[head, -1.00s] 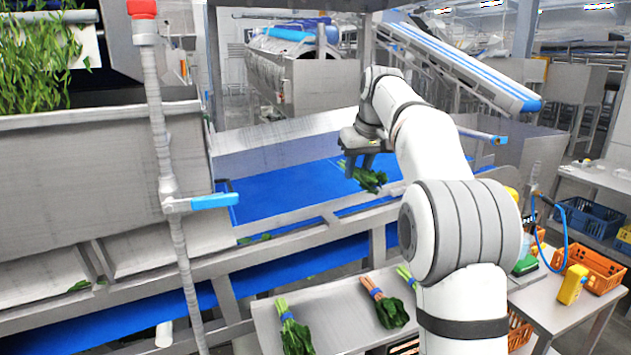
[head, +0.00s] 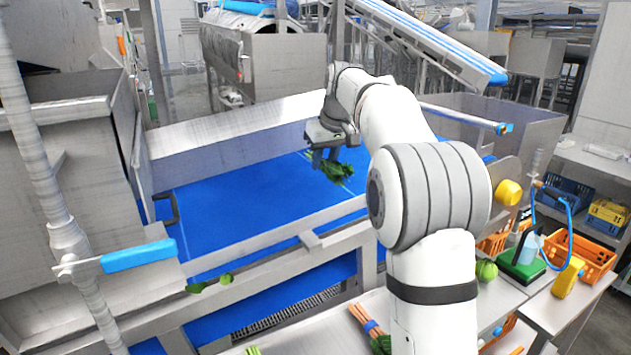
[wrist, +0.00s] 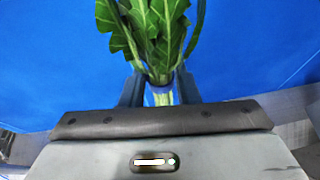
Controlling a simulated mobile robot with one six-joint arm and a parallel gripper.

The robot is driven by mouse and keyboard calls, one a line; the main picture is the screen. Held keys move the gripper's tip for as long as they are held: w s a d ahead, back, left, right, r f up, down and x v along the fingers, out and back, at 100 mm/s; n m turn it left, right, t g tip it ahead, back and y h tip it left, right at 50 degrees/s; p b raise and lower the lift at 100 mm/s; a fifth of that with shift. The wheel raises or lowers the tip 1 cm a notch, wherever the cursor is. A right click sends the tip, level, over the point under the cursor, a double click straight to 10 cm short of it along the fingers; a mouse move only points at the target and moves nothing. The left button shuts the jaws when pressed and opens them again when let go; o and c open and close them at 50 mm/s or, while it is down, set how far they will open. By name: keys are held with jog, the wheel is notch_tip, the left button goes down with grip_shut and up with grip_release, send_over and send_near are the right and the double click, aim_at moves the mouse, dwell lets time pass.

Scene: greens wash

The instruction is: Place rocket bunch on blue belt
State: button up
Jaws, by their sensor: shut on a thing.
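My gripper (head: 328,158) is shut on a leafy green rocket bunch (head: 338,173). In the wrist view, the pale stems of the bunch (wrist: 155,40) are between the fingers and its jagged leaves point away from me. The blue belt (head: 235,212) lies flat beneath, a wide bright blue surface between metal sides. The bunch appears over the right part of the belt, and blue fills most of the wrist view behind it. I cannot tell how large the gap between bunch and belt is.
A bunch with orange-pink stems and a blue band (head: 364,320) lies on the front table, partly cut off. A metal rail (head: 290,240) edges the belt's near side. A post with a blue handle (head: 138,256) stands left. Orange crates (head: 578,250) stand right.

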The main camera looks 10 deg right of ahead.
aim_at(323, 191)
notch_tip(323, 191, down, 5)
jog(key=shift+a, duration=0.1)
jog(key=shift+s, duration=0.1)
jog(key=o, duration=1)
